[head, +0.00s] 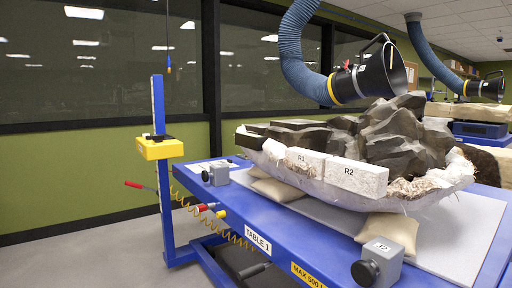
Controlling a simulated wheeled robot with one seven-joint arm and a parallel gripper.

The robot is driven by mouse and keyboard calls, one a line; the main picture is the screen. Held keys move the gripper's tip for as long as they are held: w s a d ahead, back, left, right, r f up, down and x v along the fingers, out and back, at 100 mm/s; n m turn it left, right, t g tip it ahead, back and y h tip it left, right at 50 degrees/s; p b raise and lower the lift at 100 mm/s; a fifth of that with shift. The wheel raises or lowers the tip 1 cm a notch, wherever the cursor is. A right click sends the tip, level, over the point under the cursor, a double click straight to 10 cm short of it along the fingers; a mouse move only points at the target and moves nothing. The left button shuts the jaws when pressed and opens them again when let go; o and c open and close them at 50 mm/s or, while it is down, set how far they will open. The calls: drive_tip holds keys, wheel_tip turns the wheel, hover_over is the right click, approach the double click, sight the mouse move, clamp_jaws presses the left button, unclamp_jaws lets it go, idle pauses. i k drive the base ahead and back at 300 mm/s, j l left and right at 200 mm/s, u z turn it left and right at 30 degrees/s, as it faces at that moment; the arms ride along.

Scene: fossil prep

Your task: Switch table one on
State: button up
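Table one is a blue-framed table (214,214) with a grey top and a white label reading "TABLE 1" (258,239) on its front edge. A blue post (158,110) rises at its left end and carries a yellow box (160,148) with a dark part on top. I cannot tell whether the box holds a switch or what state it is in. A thin cord with a small blue and yellow end (168,66) hangs above, near the post. My gripper is not in view.
A large dark fossil block (390,140) in a white jacket, marked R1 and R2, lies on sandbags (388,229). Grey knobbed blocks (378,262) stand at the table edge. A blue extraction hose with black hood (365,78) hangs above. Floor at left is clear.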

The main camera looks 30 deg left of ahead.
sight(157, 139)
drive_tip(key=i+u, duration=0.2)
drive_tip(key=u, duration=0.3)
drive_tip(key=i+l+u, duration=0.1)
drive_tip(key=u, duration=0.4)
drive_tip(key=i, duration=0.05)
